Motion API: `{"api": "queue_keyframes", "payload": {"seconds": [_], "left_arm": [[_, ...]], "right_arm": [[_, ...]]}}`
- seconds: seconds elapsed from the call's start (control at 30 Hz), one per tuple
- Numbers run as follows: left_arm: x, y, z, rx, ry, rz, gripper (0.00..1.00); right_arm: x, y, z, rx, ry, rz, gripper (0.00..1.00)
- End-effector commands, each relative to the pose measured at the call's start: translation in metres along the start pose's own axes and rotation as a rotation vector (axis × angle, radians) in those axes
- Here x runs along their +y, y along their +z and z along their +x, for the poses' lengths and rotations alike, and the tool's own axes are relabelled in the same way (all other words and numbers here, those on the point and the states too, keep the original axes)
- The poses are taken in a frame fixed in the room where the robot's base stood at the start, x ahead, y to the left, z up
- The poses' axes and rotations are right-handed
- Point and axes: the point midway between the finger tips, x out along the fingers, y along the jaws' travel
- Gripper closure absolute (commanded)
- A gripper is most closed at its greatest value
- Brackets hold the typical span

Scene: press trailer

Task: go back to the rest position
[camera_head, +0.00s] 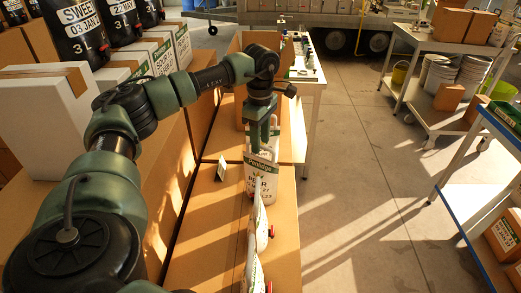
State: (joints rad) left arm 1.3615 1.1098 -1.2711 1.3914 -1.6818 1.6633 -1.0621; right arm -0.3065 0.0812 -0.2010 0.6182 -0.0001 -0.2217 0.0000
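My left arm comes in from the left and reaches over the cardboard-coloured table. My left gripper (262,148) points down at the top edge of a white printed pouch (261,185) that stands upright. The fingertips overlap the pouch's top in the picture, and I cannot tell whether they grip it or are only close to it. My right gripper is not in view.
More pouches (260,225) stand in a row toward the front, with a small white card (222,168) beside them. A cart (440,110) with buckets (440,75) stands at right. The concrete floor (350,190) between is clear.

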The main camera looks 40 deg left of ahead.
Motion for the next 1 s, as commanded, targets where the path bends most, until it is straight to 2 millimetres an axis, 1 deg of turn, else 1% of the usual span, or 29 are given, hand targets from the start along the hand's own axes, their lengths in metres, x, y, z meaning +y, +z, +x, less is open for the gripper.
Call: {"api": "queue_keyframes", "payload": {"seconds": [0.03,0.2,0.33,0.6,0.63,0.67,0.7,0.77,1.0], "left_arm": [[0.000,0.000,0.013,0.000,-0.001,0.000,0.60],[0.000,0.000,0.029,0.001,-0.001,-0.001,0.60],[0.000,0.000,0.035,0.000,-0.001,-0.001,0.60],[0.000,0.000,0.035,0.000,0.000,-0.001,0.60],[0.000,0.000,0.035,0.000,0.000,-0.001,0.63],[0.000,0.000,0.035,0.000,0.000,-0.001,0.71],[0.000,0.000,0.035,0.000,0.000,-0.001,0.82],[0.000,0.000,0.035,0.000,0.000,-0.001,0.99],[0.000,0.000,0.035,0.000,0.000,-0.001,1.00]], "right_arm": [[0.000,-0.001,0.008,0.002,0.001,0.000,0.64],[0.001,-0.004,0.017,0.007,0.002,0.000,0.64],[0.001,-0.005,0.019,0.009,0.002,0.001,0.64],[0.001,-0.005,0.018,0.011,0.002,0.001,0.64],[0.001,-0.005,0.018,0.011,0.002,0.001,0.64],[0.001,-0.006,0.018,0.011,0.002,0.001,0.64],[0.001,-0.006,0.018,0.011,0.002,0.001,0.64],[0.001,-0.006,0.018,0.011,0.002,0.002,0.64],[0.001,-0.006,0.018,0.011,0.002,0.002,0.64]]}}
